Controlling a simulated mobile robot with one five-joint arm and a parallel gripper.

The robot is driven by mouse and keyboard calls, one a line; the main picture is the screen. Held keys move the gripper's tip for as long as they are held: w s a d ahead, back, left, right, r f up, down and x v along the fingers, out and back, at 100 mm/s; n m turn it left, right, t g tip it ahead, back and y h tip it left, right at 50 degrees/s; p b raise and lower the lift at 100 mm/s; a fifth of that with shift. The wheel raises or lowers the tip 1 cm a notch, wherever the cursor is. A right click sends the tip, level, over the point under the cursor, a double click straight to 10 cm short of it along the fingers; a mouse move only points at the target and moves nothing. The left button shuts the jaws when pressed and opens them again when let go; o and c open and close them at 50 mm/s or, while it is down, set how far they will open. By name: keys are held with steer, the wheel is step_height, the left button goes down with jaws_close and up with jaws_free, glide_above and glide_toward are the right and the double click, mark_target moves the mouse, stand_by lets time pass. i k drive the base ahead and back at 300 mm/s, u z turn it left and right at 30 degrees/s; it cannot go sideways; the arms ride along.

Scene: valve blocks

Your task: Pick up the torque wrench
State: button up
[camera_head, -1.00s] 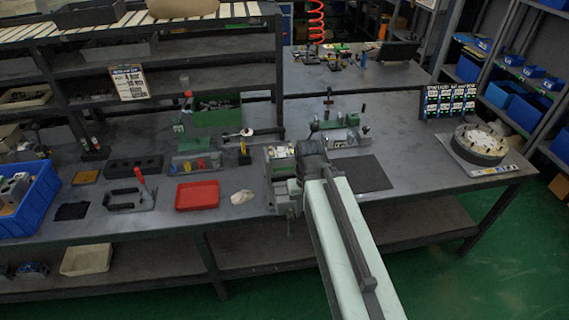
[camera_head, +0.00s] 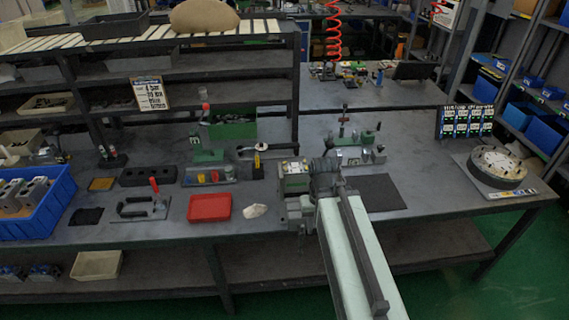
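A long thin tool with a dark shaft and a pale round part, which looks like the torque wrench (camera_head: 262,148), lies roughly level behind a small black and yellow upright piece (camera_head: 257,163) on the workbench. It is small in view, so I cannot be sure of its details. My arm reaches forward from the bottom of the picture, and my gripper (camera_head: 325,165) is at its far end, to the right of the wrench and apart from it. The fingers are small, dark and partly hidden by my own arm, so their opening does not show.
A grey-green fixture block (camera_head: 295,182) stands close left of my gripper, and a clamp fixture (camera_head: 360,150) stands behind it. A red tray (camera_head: 209,208), a white crumpled piece (camera_head: 255,211) and a blue bin (camera_head: 66,190) lie left. A dark mat (camera_head: 377,192) and round fixture (camera_head: 497,167) lie right.

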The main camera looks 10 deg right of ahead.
mark_target(240, 148)
steer(key=k, duration=0.65)
steer(key=u, duration=0.55)
steer(key=i, duration=1)
steer(key=u, duration=0.95)
steer(key=i, duration=0.7)
steer(key=u, duration=0.1)
steer(key=k, duration=0.85)
steer(key=u, duration=0.15)
steer(key=i, duration=1.35)
steer(key=z, duration=0.05)
